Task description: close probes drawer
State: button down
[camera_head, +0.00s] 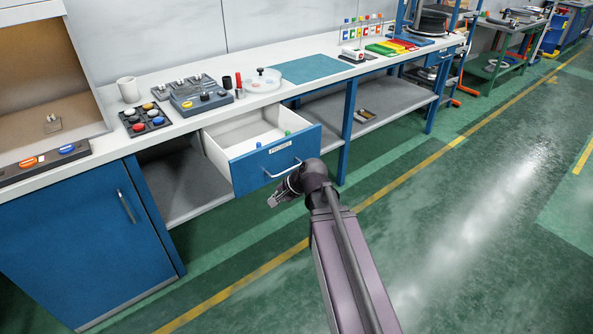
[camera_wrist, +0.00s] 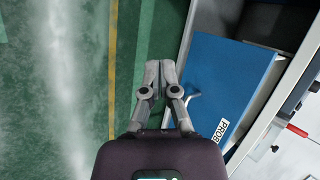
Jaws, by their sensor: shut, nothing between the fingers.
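The probes drawer (camera_head: 272,163) has a blue front with a white label and a bar handle, and it stands pulled out from under the worktop in the head view. Its white inside shows, with a few small blue and green items in it. In the wrist view the blue drawer front (camera_wrist: 225,75) is at the right, its label partly readable as "PROB". My gripper (camera_head: 273,201) is shut and empty, just in front of the drawer front, below the handle in the head view. In the wrist view the fingertips (camera_wrist: 160,68) are together. Whether they touch the front cannot be told.
The worktop (camera_head: 250,107) above carries a mug (camera_head: 128,90), a tray of buttons (camera_head: 145,120) and a round clear dish (camera_head: 262,80). A blue cabinet (camera_head: 80,235) stands left of the drawer. The green floor (camera_head: 450,220) in front is clear.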

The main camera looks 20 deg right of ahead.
aim_at(293, 155)
jog(key=w+d+f+m+t+b, duration=0.2)
jog(key=w+d+m+t+b, duration=0.3)
jog(key=d+m+b, duration=0.4)
jog(key=w+d+f+m+t+b, duration=0.3)
jog(key=w+d+m+t+b, duration=0.2)
jog(key=d+m+t+b, duration=0.2)
jog(key=d+m+b, duration=0.2)
jog(key=d+m, duration=0.2)
jog(key=m, duration=0.2)
jog(key=shift+w+f, duration=0.3)
jog(key=x, duration=1.4)
jog(key=shift+w+d, duration=0.1)
jog(key=shift+d, duration=0.15)
